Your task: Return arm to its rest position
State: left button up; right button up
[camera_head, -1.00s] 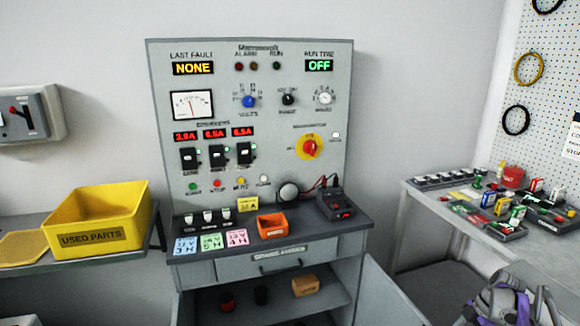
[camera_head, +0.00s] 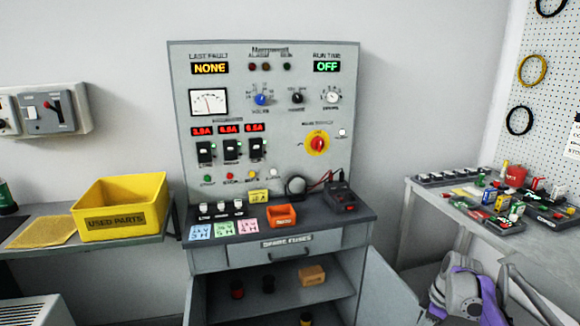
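Part of my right arm (camera_head: 468,290), grey with purple panels, shows at the bottom right. It is in front of the right-hand workbench and to the right of the cabinet's open door. I cannot make out any fingertips on it, and its lower part is cut off by the picture's edge. My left arm and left gripper are not in view.
A grey test panel (camera_head: 300,170) stands on a cabinet with an open shelf and a door (camera_head: 388,295) swung out right. An orange bin (camera_head: 281,216) sits on its counter. A yellow used-parts bin (camera_head: 120,207) stands left. A cluttered workbench (camera_head: 425,190) stands right.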

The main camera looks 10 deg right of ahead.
jog(key=s+a+r+m+t+h, duration=0.1)
jog(key=s+a+r+m, duration=0.1)
jog(key=s+a, duration=0.45)
jog(key=s+a+r+m+h, duration=0.1)
jog(key=s+a+r+m, duration=0.15)
jog(key=s+a, duration=0.4)
jog(key=s+a+f+m+t, duration=0.1)
jog(key=s+a+f+m, duration=0.2)
jog(key=s+a, duration=0.3)
jog(key=s+a+f+m+t, duration=0.2)
jog(key=s+a+f+m, duration=0.15)
jog(key=s, duration=0.45)
pick_arm(q)
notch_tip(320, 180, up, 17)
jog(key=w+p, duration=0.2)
jog(key=p, duration=1.3)
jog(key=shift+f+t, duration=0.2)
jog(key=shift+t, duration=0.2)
pick_arm(e)
notch_tip(320, 180, up, 16)
jog(key=w, duration=0.1)
jog(key=shift+w+a+r+n, duration=0.2)
jog(key=shift+w+n, duration=0.2)
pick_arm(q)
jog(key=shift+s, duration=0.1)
pick_arm(e)
jog(key=shift+s, duration=0.15)
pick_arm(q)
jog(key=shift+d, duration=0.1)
